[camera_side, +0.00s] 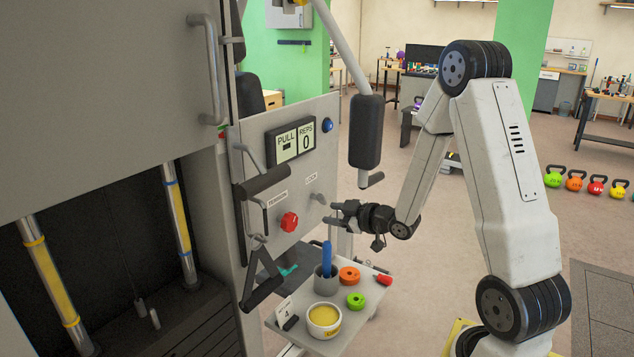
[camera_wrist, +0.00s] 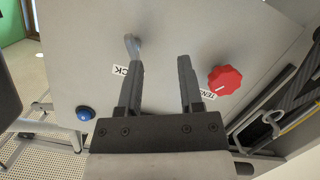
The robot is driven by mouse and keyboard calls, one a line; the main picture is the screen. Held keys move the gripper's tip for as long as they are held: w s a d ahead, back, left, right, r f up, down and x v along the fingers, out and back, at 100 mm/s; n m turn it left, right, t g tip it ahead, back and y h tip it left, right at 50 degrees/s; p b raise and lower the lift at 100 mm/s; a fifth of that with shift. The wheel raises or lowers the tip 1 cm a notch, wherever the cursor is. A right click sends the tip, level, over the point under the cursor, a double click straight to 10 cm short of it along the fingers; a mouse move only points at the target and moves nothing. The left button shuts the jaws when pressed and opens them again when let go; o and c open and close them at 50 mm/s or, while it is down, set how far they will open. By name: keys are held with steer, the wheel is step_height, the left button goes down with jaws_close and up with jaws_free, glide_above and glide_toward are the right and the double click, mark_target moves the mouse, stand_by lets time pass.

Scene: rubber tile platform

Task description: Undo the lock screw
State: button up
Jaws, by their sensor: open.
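The lock screw is a grey handle (camera_side: 318,198) standing out from the grey panel below the LOCK label (camera_side: 311,179). In the wrist view the handle (camera_wrist: 132,46) lies just beyond the tip of the left finger, and the finger partly covers the label. My gripper (camera_side: 335,212) is in front of the panel, to the right of and slightly below the handle. In the wrist view my gripper (camera_wrist: 160,68) has its two dark fingers apart with nothing between them. I see no clear contact with the handle.
A red knob (camera_side: 289,221) is left of the handle on the panel (camera_side: 255,160). A padded bar (camera_side: 366,130) hangs above my gripper. A small tray (camera_side: 330,300) below holds a cup, a yellow-filled bowl and coloured rings. A blue button (camera_side: 327,125) is higher up.

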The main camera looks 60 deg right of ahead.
mark_target(324, 198)
steer(key=shift+s+d+r+n+t+y, duration=0.25)
steer(key=shift+s+d+r+t, duration=0.2)
steer(key=shift+d+t, duration=0.2)
steer(key=shift+s+d+r+n+t+y, duration=0.15)
steer(key=shift+s+d+r+n+t, duration=0.15)
steer(key=shift+s+d+t, duration=0.3)
steer(key=shift+w, duration=0.2)
steer(key=shift+w, duration=3.85)
jaws_close()
